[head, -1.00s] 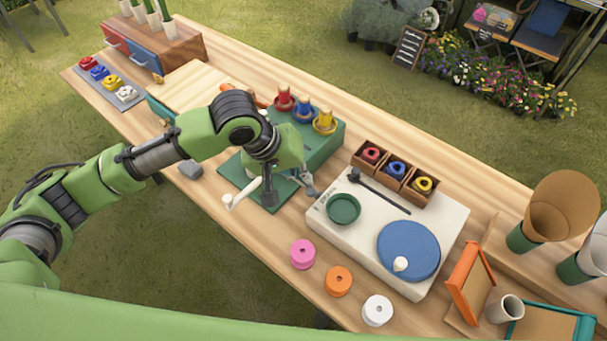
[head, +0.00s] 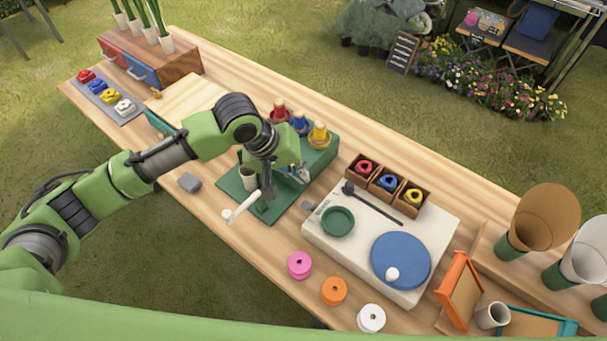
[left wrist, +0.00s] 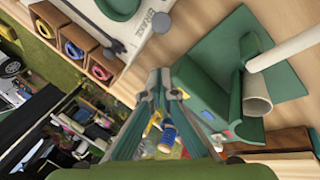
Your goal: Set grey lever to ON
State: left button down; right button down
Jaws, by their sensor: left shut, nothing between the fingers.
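A small grey lever-like piece (head: 309,207) sticks out at the left edge of the white panel (head: 318,236) in the head view. Its ON or OFF position cannot be read. A dark knob (head: 348,188) sits at the upper left end of a slot in the panel. My left gripper (head: 299,172) is shut and empty, above the green machine's side (head: 320,163), apart from the grey piece. In the left wrist view its fingertips (left wrist: 161,78) meet, with the panel beyond. My right gripper is not in view.
A white crank handle (head: 240,206) and a cup (head: 249,178) are at the green base, beside my left wrist. A green dish (head: 338,221) and blue disc (head: 401,260) are on the panel. Wooden boxes (head: 386,181) stand behind it. Pink, orange and white rings lie in front.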

pick_arm(q)
jog(key=w+b+v, duration=0.1)
jog(key=b+v, duration=0.1)
jog(key=v, duration=0.8)
jog(key=shift+r, duration=0.2)
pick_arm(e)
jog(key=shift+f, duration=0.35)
